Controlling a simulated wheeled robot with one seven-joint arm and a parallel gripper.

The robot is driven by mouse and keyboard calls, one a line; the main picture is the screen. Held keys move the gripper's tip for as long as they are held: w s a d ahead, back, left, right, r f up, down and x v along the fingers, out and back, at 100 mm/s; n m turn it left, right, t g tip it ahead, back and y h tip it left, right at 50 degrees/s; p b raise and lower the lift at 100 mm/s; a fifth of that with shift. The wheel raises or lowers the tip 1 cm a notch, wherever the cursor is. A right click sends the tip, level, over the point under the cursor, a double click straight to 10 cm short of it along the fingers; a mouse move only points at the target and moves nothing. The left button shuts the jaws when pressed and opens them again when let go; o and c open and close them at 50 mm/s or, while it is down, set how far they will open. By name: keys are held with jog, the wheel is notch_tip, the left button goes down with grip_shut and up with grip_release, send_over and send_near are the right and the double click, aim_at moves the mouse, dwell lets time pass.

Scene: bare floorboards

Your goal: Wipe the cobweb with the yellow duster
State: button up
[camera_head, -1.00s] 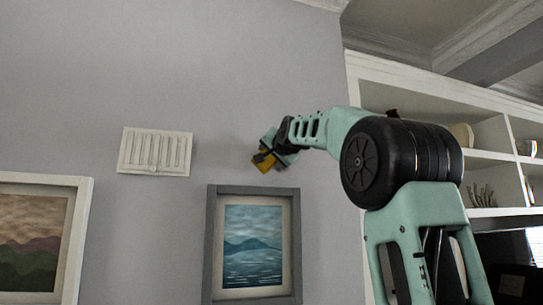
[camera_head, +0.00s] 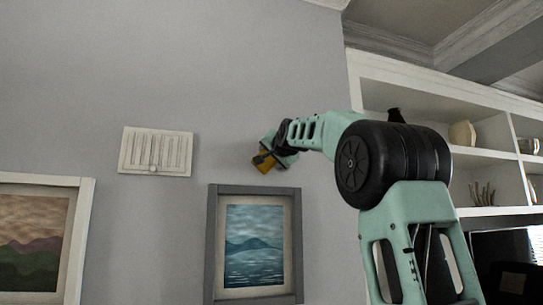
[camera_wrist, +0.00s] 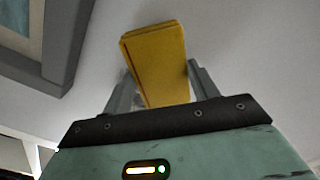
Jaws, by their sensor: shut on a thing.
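The yellow duster (camera_head: 264,163) is held at the end of my arm, close to the grey wall, above the seascape picture. It shows large in the wrist view (camera_wrist: 156,60) as a yellow block between two grey fingers. My gripper (camera_head: 272,154) is shut on it; it also shows in the wrist view (camera_wrist: 160,88). I cannot tell whether the duster touches the wall. I cannot make out a cobweb in either current view.
A grey-framed seascape (camera_head: 253,245) hangs below the gripper, and its frame corner shows in the wrist view (camera_wrist: 55,60). A white vent (camera_head: 155,152) and a mountain picture (camera_head: 35,240) are on the left. White shelves (camera_head: 490,157) with pots stand on the right. The upper wall is bare.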

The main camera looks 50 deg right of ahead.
jog(key=shift+w, duration=0.1)
jog(key=shift+s+d+b, duration=0.55)
jog(key=shift+s+d, duration=0.5)
jog(key=shift+d, duration=0.65)
jog(key=shift+s+d+b, duration=0.6)
jog(key=shift+s+d, duration=0.45)
jog(key=shift+d, duration=0.7)
jog(key=shift+s+d+b, duration=0.55)
jog(key=shift+s+d, duration=0.5)
jog(key=shift+d, duration=0.65)
jog(key=shift+w+a+r+p, duration=0.8)
jog(key=shift+w+a+p, duration=1.75)
jog(key=shift+a, duration=2.55)
jog(key=s+d+r+b, duration=0.1)
jog(key=s+d, duration=0.4)
jog(key=d, duration=0.5)
jog(key=shift+d+r+b, duration=0.15)
jog(key=shift+r+b, duration=0.25)
jog(key=shift+b, duration=0.1)
